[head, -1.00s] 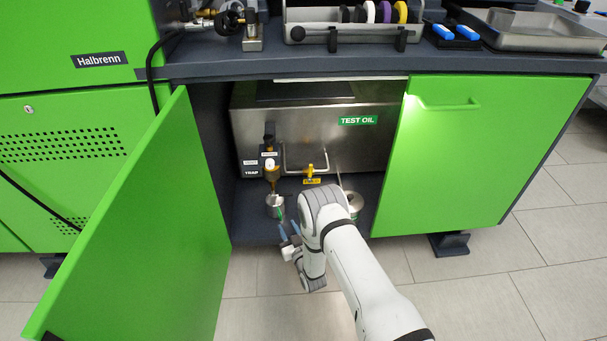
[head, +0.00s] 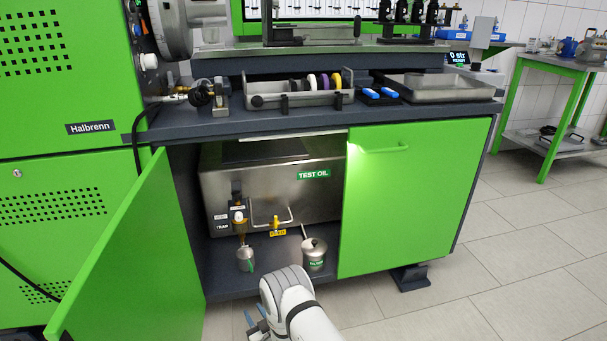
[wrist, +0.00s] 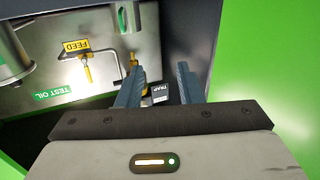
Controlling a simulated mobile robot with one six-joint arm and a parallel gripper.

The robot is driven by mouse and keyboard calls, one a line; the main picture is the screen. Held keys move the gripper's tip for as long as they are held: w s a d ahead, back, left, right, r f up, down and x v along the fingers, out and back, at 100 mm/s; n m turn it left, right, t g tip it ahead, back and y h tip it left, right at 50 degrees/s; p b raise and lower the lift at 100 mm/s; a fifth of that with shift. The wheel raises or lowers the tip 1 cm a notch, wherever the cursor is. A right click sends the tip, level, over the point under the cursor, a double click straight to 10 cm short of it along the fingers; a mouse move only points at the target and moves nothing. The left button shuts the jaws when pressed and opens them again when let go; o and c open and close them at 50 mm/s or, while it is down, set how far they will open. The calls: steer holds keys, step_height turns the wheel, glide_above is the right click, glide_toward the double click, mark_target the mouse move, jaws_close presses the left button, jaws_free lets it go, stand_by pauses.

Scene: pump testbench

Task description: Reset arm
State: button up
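My gripper (head: 258,325) is low in the head view, in front of the open cabinet and near the bottom edge, partly cut off. In the wrist view its two blue-grey fingers (wrist: 160,88) stand apart with nothing between them, so it is open and empty. Beyond the fingers, the wrist view shows the steel test oil tank (wrist: 30,75), the yellow feed tag (wrist: 76,47) and the trap label (wrist: 160,90). My arm reaches up from the bottom of the head view and touches nothing that I can see.
The left green door (head: 135,250) stands open beside my gripper; the right green door (head: 410,200) is shut. Inside, a small metal cup (head: 245,260) and a lidded can with a spout (head: 314,254) stand on the cabinet floor. The tiled floor at right is clear.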

steer(key=w+d+r+m+g+h+p, duration=0.1)
steer(key=w+d+r+h+p, duration=0.2)
steer(key=r, duration=0.8)
steer(key=w+d+r+g+p, duration=0.1)
steer(key=w+d+r+p, duration=0.3)
steer(key=r, duration=0.7)
steer(key=w+d+r+m+g+h+p, duration=0.15)
steer(key=r+p, duration=0.45)
steer(key=r, duration=0.6)
steer(key=s+d+r+h+p, duration=0.2)
steer(key=d+r+p, duration=0.35)
steer(key=r, duration=0.75)
steer(key=s+d+r+m+g+h+p, duration=0.1)
steer(key=s+d+r+g+p, duration=0.1)
steer(key=s+d+r+p, duration=0.55)
steer(key=s+d+r+m+g+h+p, duration=0.25)
steer(key=s+d+r, duration=0.25)
steer(key=s+r, duration=0.7)
steer(key=s+d+r+g+p, duration=0.2)
steer(key=s+r+p, duration=0.2)
steer(key=s+r, duration=0.3)
steer(key=s+d+r+m+g+p, duration=0.1)
steer(key=s+d+r+g+p, duration=0.1)
steer(key=s+r, duration=0.5)
steer(key=s+d+p, duration=0.1)
steer(key=s+p, duration=0.1)
steer(key=s, duration=0.2)
steer(key=shift+s+r, duration=0.25)
steer(key=shift+r, duration=0.1)
